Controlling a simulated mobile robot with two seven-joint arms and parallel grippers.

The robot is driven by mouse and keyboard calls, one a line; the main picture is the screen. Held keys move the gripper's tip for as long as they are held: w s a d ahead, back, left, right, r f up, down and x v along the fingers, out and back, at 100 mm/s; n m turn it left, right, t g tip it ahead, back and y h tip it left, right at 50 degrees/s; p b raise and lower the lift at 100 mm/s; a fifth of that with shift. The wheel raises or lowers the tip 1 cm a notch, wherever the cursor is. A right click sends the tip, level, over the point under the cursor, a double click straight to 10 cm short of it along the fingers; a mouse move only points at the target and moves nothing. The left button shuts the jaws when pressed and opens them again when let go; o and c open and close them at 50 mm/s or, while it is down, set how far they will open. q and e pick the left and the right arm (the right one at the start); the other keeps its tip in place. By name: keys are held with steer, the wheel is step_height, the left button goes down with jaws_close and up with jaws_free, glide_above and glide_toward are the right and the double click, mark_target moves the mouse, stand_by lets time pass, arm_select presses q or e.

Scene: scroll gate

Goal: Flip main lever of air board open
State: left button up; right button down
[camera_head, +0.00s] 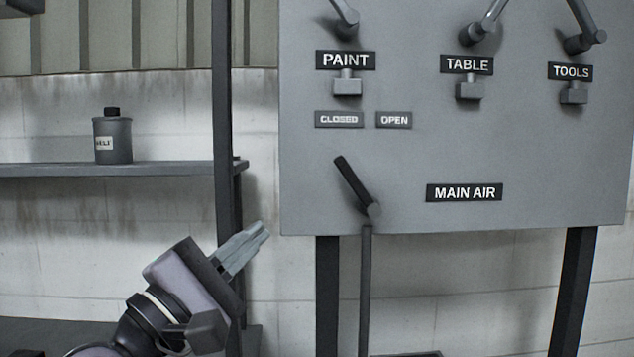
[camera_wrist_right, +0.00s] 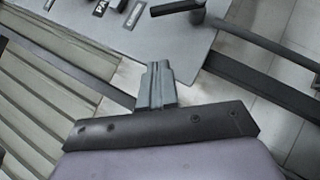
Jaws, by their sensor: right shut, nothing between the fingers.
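The grey air board (camera_head: 545,205) fills the right of the head view. Its main lever (camera_head: 354,182) is a dark handle at the lower left, beside the MAIN AIR label (camera_head: 464,193). The handle tilts up and left from its pivot, its tip below the CLOSED label (camera_head: 339,119); the OPEN label (camera_head: 394,120) is to the right. My right gripper (camera_head: 262,230) is shut and empty, left of and below the lever, apart from it. In the right wrist view the shut fingers (camera_wrist_right: 157,70) point toward the board's edge, with the lever (camera_wrist_right: 178,8) at the top. My left gripper is not in view.
Smaller levers (camera_head: 482,27) sit above the PAINT, TABLE and TOOLS labels. A pipe (camera_head: 365,290) runs down below the main lever between the board's dark legs (camera_head: 327,295). A shelf (camera_head: 110,170) with a grey can (camera_head: 112,140) stands left, its dark post (camera_head: 222,110) near my gripper.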

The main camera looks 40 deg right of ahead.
mark_target(357, 186)
arm_select(q)
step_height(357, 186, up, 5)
steer(key=p, duration=0.5)
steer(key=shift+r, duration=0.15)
arm_select(e)
steer(key=s+x, duration=0.1)
steer(key=x, duration=0.7)
steer(key=s+r+x, duration=0.1)
steer(key=x, duration=0.4)
steer(key=shift+s, duration=0.35)
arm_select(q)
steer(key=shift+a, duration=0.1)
